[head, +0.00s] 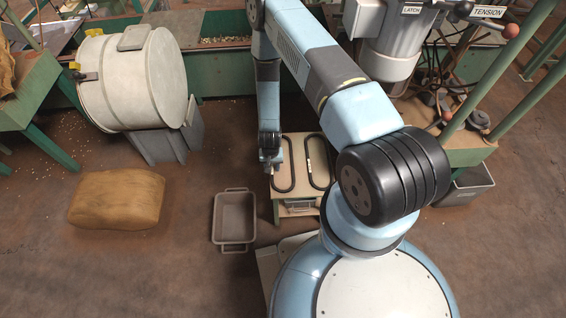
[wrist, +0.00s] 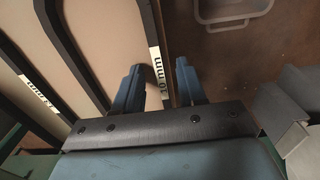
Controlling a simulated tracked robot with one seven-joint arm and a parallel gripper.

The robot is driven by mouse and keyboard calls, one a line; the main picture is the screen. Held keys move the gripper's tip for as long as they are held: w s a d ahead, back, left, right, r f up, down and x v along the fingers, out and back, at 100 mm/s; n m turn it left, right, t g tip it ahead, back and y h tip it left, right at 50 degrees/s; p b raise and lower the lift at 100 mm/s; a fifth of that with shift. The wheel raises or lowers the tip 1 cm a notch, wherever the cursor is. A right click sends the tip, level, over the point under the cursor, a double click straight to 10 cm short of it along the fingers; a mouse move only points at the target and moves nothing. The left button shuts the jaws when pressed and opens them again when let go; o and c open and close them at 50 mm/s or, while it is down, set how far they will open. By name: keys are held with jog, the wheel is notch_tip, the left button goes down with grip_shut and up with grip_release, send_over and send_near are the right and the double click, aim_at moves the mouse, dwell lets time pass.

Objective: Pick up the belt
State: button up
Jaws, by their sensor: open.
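Two black belts lie as long loops side by side on a small pale-topped stand (head: 300,203). The left belt (head: 293,168) is partly covered by my gripper in the head view. The right belt (head: 306,160) lies clear of it and bears a white label. My gripper (head: 270,163) is over the left belt's left side. In the wrist view my gripper (wrist: 158,68) is open, with a straight run of the near belt (wrist: 151,32) and its white label between the fingers. The other belt (wrist: 13,52) shows farther left. I cannot tell the fingertip height above the stand top.
A grey-brown bin (head: 235,217) stands on the floor left of the stand. A tan sack (head: 117,198) lies farther left, below a large pale drum (head: 130,78). A motor (head: 386,42) and green frames stand behind and right. Floor around the bin is clear.

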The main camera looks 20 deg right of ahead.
jog(key=shift+c, duration=0.4)
grip_shut()
